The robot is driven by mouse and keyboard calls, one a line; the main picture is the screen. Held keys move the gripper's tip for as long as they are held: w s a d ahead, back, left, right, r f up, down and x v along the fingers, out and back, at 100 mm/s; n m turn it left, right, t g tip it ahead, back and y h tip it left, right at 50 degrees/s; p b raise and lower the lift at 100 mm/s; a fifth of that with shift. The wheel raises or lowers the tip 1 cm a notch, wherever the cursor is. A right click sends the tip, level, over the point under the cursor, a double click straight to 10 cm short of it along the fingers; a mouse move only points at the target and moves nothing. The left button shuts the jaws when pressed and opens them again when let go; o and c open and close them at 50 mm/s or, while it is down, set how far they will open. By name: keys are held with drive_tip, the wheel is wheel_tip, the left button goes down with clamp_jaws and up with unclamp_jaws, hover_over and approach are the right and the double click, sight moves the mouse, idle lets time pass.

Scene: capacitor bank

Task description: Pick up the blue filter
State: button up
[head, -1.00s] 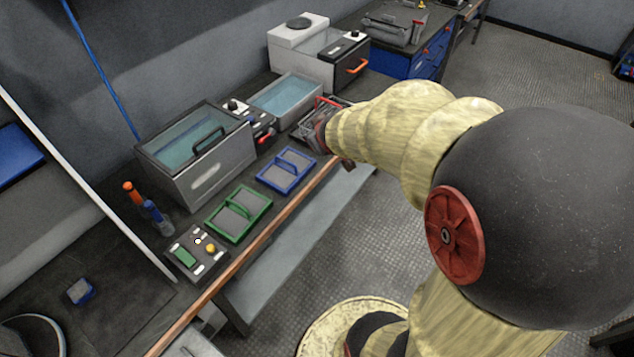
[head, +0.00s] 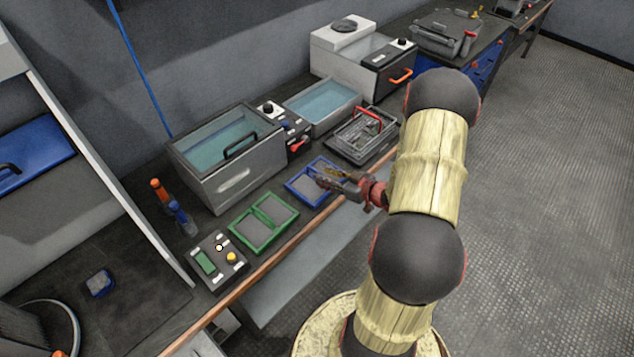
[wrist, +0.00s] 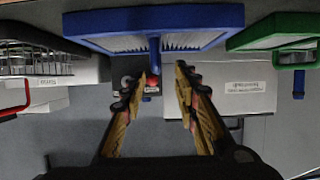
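The blue filter (head: 297,192) is a blue rectangular frame with a grey mesh, lying on the bench beside the green filter. My gripper (head: 326,176) reaches over its right part and hides some of it. In the wrist view the filter (wrist: 100,42) spans the top. Its blue handle bar (wrist: 154,52) points down toward the fingers, close to the left fingertip. My gripper (wrist: 167,75) is open with a clear gap between its fingers. I cannot tell whether a finger touches the handle.
A green filter (head: 243,238) and a control box (head: 207,276) lie to the left. A wire basket with a red handle (head: 367,114) stands to the right. A lidded tank (head: 237,184) and a water bath (head: 322,122) stand behind.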

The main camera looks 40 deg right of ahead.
sight(318, 172)
drive_tip(key=b+x, duration=0.1)
drive_tip(key=x, duration=0.1)
drive_tip(key=b+x, duration=0.1)
drive_tip(key=x, duration=0.2)
drive_tip(key=shift+s+d+f, duration=0.15)
drive_tip(key=shift+d+f, duration=0.05)
drive_tip(key=shift+f, duration=0.1)
drive_tip(key=shift+w+b, duration=0.25)
drive_tip(key=shift+b, duration=0.05)
drive_tip(key=c, duration=0.3)
drive_tip(key=c, duration=0.4)
clamp_jaws()
